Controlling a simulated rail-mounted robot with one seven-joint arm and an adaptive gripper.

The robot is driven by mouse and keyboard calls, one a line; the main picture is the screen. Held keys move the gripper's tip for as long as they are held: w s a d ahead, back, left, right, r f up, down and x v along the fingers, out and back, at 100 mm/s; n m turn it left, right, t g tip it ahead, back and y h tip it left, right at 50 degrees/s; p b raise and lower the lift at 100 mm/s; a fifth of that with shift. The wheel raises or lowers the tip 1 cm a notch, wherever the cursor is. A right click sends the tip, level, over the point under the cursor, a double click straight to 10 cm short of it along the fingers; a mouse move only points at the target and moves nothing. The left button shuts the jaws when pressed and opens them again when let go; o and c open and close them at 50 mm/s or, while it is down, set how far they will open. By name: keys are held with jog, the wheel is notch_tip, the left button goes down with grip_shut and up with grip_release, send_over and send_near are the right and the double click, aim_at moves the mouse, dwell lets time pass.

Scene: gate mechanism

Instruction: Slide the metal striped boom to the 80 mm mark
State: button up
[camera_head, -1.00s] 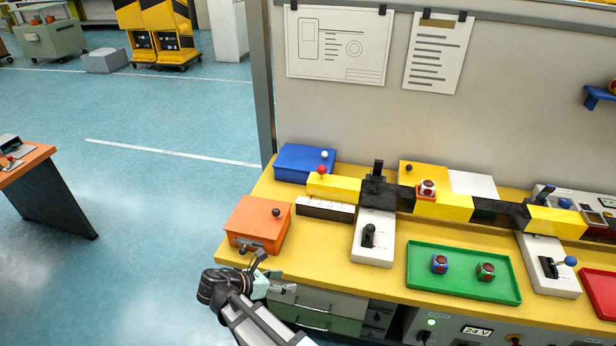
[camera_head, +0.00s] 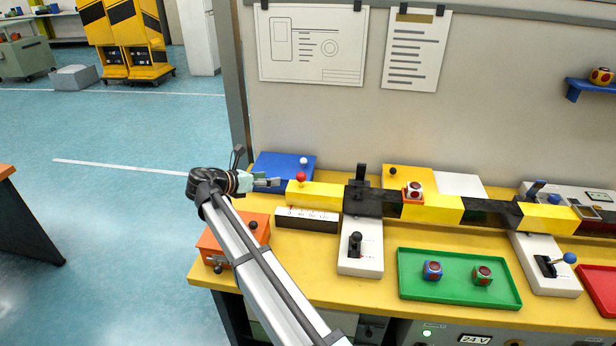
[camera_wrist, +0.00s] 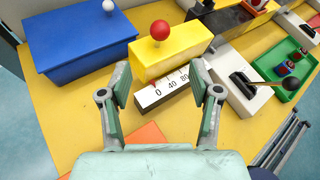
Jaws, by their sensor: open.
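The striped boom (camera_head: 431,208), yellow and black, lies across the back of the yellow bench and passes through black guides. Its left yellow end (camera_wrist: 172,53) carries a red knob (camera_wrist: 160,30), which also shows in the head view (camera_head: 301,177). The scale block (camera_wrist: 165,87) with marks 0, 40 and 80 lies in front of that end. The boom's end face seems to be near the 0 side; I cannot tell the exact reading. My gripper (camera_wrist: 161,90) is open and empty, its fingers pointing at the boom end and scale. In the head view it is left of the red knob (camera_head: 270,182).
A blue box (camera_wrist: 80,40) stands left of the boom end, and an orange box (camera_head: 233,240) in front. A white lever unit (camera_head: 360,258) and a green tray (camera_head: 459,291) with two cubes stand on the bench. A cube on an orange base (camera_head: 413,191) sits on the boom.

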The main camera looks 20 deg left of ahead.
aim_at(297, 177)
jog(key=p+x, duration=0.3)
jog(key=x, duration=1.2)
